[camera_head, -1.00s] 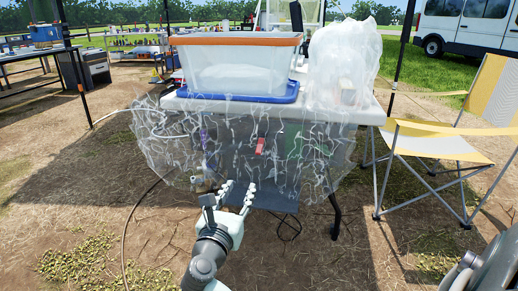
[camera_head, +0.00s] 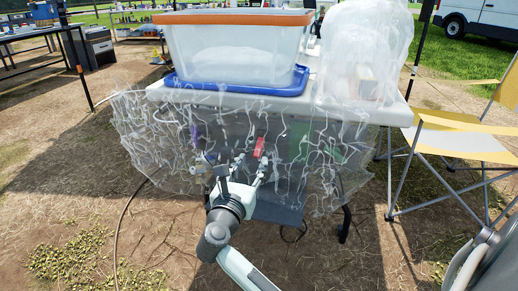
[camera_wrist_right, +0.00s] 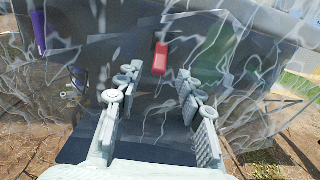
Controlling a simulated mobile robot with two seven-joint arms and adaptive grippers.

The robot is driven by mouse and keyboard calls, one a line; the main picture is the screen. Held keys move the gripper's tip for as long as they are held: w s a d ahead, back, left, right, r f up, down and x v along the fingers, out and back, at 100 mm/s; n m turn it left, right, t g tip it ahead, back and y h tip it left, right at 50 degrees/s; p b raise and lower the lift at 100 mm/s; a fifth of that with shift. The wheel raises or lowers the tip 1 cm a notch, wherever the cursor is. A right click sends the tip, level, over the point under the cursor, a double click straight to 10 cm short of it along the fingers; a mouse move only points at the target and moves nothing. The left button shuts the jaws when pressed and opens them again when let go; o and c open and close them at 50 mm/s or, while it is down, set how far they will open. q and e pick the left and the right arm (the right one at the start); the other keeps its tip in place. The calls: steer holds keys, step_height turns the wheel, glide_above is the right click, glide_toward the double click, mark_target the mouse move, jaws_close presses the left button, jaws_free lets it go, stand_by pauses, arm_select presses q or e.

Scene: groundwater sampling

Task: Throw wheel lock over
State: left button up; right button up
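A small red block-like piece (camera_head: 259,147) shows at the front of the table, at or behind clear plastic sheeting; it also shows in the right wrist view (camera_wrist_right: 160,59). I cannot tell whether it is the wheel lock. My right gripper (camera_head: 241,168) is just below and in front of it. In the right wrist view, its fingers (camera_wrist_right: 157,76) are spread apart with nothing between them, and the red piece lies beyond the tips, near the middle of the gap. I see no contact with it. My left gripper is not in view.
Crinkled clear sheeting (camera_head: 150,145) hangs around the table front. A clear bin with an orange rim (camera_head: 235,50) stands in a blue tray (camera_head: 240,88) on the white table. A bagged item (camera_head: 365,55) is right of it. A yellow folding chair (camera_head: 455,140) stands at right.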

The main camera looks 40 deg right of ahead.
mark_target(257, 152)
steer(key=x, duration=0.6)
steer(key=shift+d, duration=0.1)
jaws_close()
